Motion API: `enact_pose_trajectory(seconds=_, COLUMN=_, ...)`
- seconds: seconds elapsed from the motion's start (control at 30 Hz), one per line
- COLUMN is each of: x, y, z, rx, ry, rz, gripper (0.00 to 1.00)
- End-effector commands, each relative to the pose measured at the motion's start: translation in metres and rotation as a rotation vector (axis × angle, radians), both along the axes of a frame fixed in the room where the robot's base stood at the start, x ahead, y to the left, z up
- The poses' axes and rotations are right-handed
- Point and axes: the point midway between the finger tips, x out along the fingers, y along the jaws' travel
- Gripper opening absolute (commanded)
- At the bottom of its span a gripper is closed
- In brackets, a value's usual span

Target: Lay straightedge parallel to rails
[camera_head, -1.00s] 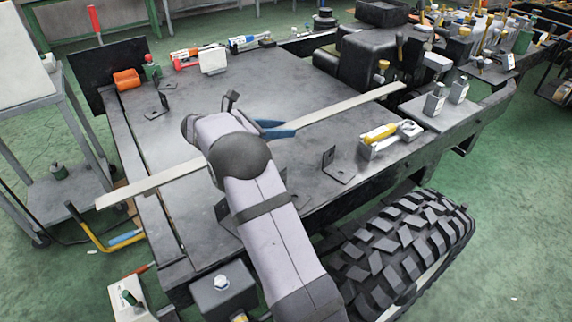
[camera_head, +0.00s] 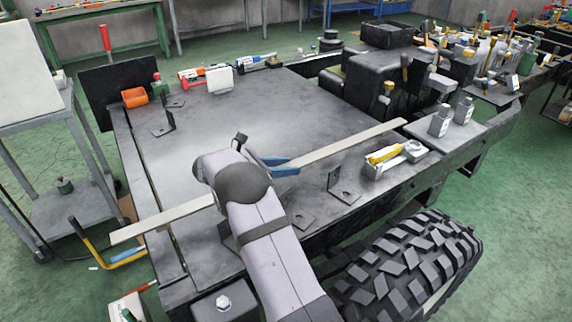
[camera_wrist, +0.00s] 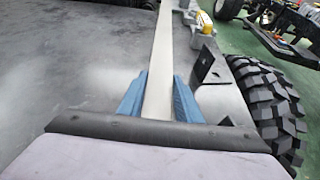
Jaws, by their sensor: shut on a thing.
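The straightedge (camera_head: 335,150) is a long, thin, pale strip running slantwise across the dark chassis plate (camera_head: 225,120), from lower left to upper right. Its left end sticks out past the plate's left rail (camera_head: 148,195); its right end lies near the black box. My gripper (camera_head: 278,166) is shut on the straightedge near its middle. In the wrist view, the blue fingers (camera_wrist: 158,98) flank the straightedge (camera_wrist: 164,50), which points away from me. The near side rail (camera_head: 425,172) runs at a different slant in the picture. I cannot tell whether the straightedge touches the plate.
Angle brackets (camera_head: 342,187) stand on the plate's near side, and a yellow-handled clamp (camera_head: 390,155) sits further right. A black box (camera_head: 370,70) and several tools crowd the far right. A tyre (camera_head: 415,265) stands at the near side.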

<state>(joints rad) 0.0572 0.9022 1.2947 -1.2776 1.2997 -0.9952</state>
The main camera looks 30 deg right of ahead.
Motion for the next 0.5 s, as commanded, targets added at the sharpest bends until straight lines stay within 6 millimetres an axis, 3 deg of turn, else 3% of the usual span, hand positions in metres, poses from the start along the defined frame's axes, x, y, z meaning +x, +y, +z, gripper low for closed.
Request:
enact_pose_trajectory(seconds=0.3, x=0.001, y=-0.001, z=-0.027, rx=-0.006, ry=-0.003, rz=0.002, gripper=0.00)
enact_pose_trajectory(seconds=0.5, x=0.001, y=-0.001, z=-0.030, rx=-0.006, ry=-0.005, rz=0.001, gripper=0.00)
